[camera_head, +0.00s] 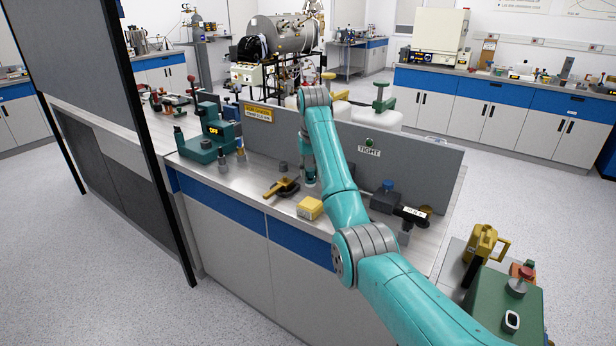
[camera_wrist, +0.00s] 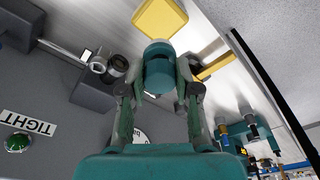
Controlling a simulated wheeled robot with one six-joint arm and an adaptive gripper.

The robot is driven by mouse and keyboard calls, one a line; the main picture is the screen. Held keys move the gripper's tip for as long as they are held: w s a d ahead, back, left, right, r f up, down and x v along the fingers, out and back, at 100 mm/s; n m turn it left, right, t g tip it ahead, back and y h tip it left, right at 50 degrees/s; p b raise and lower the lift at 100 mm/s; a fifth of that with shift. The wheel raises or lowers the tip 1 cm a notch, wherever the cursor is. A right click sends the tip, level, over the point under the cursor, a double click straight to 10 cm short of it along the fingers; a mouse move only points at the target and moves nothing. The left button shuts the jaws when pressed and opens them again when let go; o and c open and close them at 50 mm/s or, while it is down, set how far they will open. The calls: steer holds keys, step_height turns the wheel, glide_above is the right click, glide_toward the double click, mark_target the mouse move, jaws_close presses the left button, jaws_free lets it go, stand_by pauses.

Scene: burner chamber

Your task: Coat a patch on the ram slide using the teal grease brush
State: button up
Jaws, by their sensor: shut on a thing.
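My gripper (camera_head: 308,172) hangs over the bench in front of the grey upright panel, partly hidden by my arm in the head view. In the wrist view, my gripper (camera_wrist: 158,88) is shut on a teal cylindrical piece, taken as the teal grease brush (camera_wrist: 159,62). Its rounded end shows between the fingertips; no bristles can be made out. I cannot tell for certain which part is the ram slide. A teal machine (camera_head: 207,138) with a lit OFF display stands on the bench to the left, apart from my gripper.
A yellow block (camera_head: 310,208) and a yellow-handled dark tool (camera_head: 282,187) lie on the bench near my gripper. A dark block with a blue top (camera_head: 387,198) stands to the right. The bench's front-left surface is clear.

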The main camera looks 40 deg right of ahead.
mark_target(311, 186)
steer(key=shift+f, duration=2.95)
steer(key=shift+f, duration=0.55)
steer(key=shift+r, duration=3.55)
